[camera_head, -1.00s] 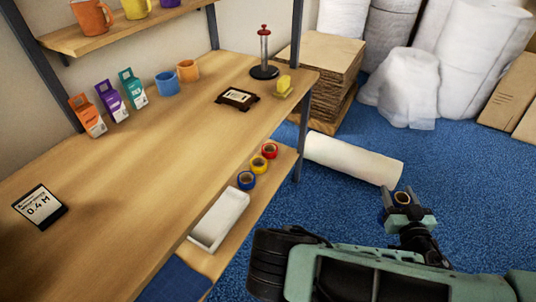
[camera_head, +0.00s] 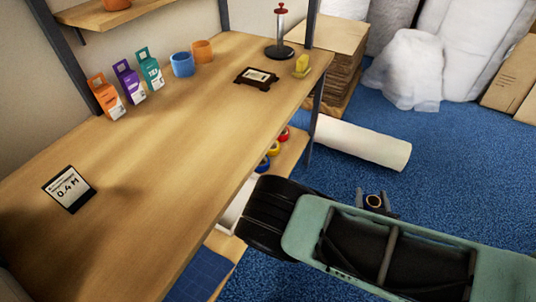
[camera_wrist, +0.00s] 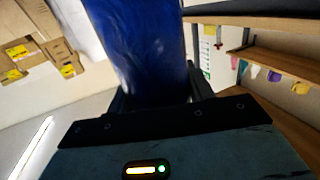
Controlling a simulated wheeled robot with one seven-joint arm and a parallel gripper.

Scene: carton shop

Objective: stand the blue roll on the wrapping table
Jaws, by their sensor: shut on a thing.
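My gripper (camera_head: 375,202) is over the blue carpet, right of the wrapping table (camera_head: 200,145), with my arm in front of it. It is shut on the blue roll (camera_wrist: 140,45), which fills the top middle of the wrist view, close up and blurred. In the head view the held thing shows only as a small dark ring with a tan core, and my arm hides part of it. The roll is clear of the table. The front middle of the tabletop is bare.
On the table are three small cartons (camera_head: 128,83), a blue mug (camera_head: 182,64), an orange mug (camera_head: 203,51), a 0.4 M sign (camera_head: 69,189), a dark-framed display (camera_head: 256,77), a yellow block (camera_head: 301,66) and a red-topped post (camera_head: 280,32). A white roll (camera_head: 362,141) lies on the floor.

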